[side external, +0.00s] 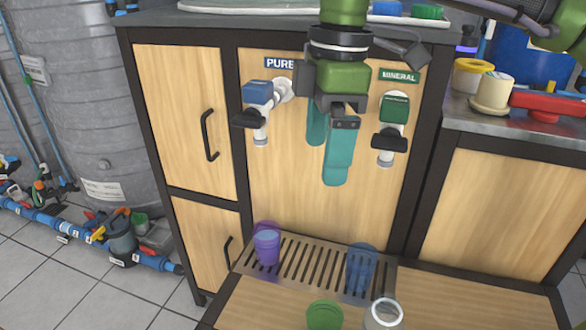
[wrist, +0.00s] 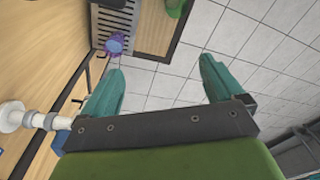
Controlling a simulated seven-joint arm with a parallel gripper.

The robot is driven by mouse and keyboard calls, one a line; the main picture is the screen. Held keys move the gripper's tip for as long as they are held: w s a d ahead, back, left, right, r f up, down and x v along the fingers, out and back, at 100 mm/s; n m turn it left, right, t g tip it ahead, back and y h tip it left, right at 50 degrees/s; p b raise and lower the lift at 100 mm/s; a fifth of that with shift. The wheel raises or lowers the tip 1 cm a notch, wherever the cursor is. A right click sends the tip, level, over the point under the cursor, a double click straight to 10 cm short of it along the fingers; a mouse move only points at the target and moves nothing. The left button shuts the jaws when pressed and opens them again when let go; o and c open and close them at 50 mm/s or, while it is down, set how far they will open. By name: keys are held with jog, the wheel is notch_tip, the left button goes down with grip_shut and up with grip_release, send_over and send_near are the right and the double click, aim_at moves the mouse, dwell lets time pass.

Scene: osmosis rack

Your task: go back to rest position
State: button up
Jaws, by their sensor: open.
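My gripper (side external: 328,150) hangs in front of the wooden cabinet panel, between the PURE tap (side external: 260,105) and the MINERAL tap (side external: 392,125). Its teal fingers point down and hold nothing. In the wrist view my gripper (wrist: 162,85) shows its two fingers spread wide apart, with only tiled floor between them. The gripper is apart from both taps in the side view. A white pipe end of a tap (wrist: 35,120) shows at the left in the wrist view.
A purple cup (side external: 267,245) and a blue clear cup (side external: 361,268) stand on the slatted drip tray (side external: 310,262). A green cup (side external: 324,315) and a white-rimmed jar (side external: 383,313) are in front. A counter with a red item (side external: 548,103) is at right.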

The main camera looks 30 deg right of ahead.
jog(key=s+d+m+t+y, duration=0.2)
jog(key=s+d+m+y, duration=0.4)
jog(key=s+m, duration=0.5)
jog(key=d+f+m+t+h, duration=0.2)
jog(key=d+f, duration=0.3)
jog(key=d, duration=0.4)
jog(key=d+f+m+t+h, duration=0.3)
jog(key=d+f+m, duration=0.2)
jog(key=d, duration=0.4)
jog(key=shift+w+f, duration=0.15)
jog(key=shift+f, duration=0.05)
